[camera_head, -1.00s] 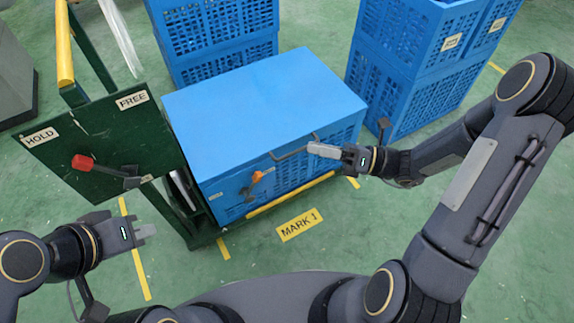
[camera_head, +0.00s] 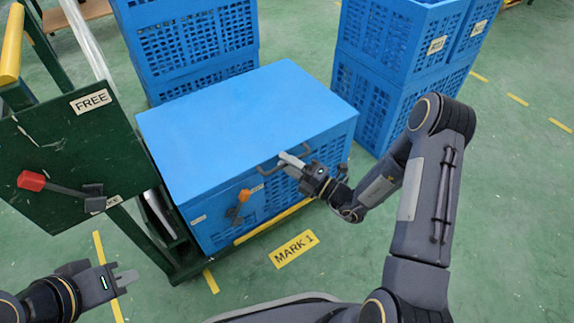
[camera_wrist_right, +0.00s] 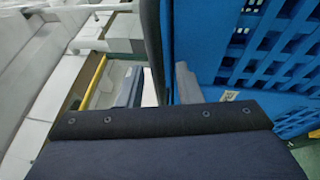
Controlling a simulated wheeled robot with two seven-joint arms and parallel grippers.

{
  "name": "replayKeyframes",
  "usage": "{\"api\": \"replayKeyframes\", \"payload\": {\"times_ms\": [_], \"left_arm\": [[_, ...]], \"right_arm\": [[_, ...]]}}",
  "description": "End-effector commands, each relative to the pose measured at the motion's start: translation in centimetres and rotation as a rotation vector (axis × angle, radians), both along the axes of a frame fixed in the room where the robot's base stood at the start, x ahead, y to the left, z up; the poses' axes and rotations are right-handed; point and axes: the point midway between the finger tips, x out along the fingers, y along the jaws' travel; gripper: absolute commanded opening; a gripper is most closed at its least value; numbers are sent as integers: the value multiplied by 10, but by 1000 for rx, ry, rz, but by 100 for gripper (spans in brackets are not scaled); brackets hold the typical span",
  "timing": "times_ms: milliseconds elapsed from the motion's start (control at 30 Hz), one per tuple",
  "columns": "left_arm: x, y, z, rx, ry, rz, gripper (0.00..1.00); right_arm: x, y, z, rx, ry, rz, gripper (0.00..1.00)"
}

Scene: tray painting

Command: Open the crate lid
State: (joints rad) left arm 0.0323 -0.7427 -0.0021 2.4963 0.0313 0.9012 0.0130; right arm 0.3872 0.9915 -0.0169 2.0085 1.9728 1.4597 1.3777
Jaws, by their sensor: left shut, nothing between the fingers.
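The blue crate (camera_head: 205,232) stands on a green trolley with its flat blue lid (camera_head: 245,120) down. A dark bar handle (camera_head: 268,171) sits at the lid's front edge and also shows in the right wrist view (camera_wrist_right: 153,45). My right gripper (camera_head: 291,160) is at this handle. In the right wrist view its fingers (camera_wrist_right: 160,88) stand apart, with the bar between or just beyond them; contact is unclear. An orange-tipped latch (camera_head: 244,196) is on the crate's front. My left gripper (camera_head: 127,278) is shut and empty, low at the left, away from the crate.
A green panel (camera_head: 65,150) with a red-knobbed lever (camera_head: 32,181) and a FREE label stands left of the crate. Blue crate stacks stand behind (camera_head: 190,40) and at the right (camera_head: 400,75). The floor around the MARK 1 label (camera_head: 294,248) is clear.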

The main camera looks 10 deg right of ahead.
Motion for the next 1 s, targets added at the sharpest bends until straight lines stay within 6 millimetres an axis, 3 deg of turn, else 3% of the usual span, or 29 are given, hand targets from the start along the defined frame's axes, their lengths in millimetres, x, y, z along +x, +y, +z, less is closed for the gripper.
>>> {"api": "replayKeyframes", "payload": {"times_ms": [300, 533, 867, 1000], "left_arm": [[0, 0, -1, 0, 0, 0, 0], [0, 0, -1, 0, 0, 0, 0], [0, 0, 0, 0, 0, 0, 0], [0, 0, 9, 0, 0, 0, 0]], "right_arm": [[2, 2, 1, 0, 0, 0, 31], [2, 2, 1, 0, 0, 0, 0], [2, 2, 2, -2, 1, 1, 0], [2, 2, 10, -5, 11, 1, 0]]}}
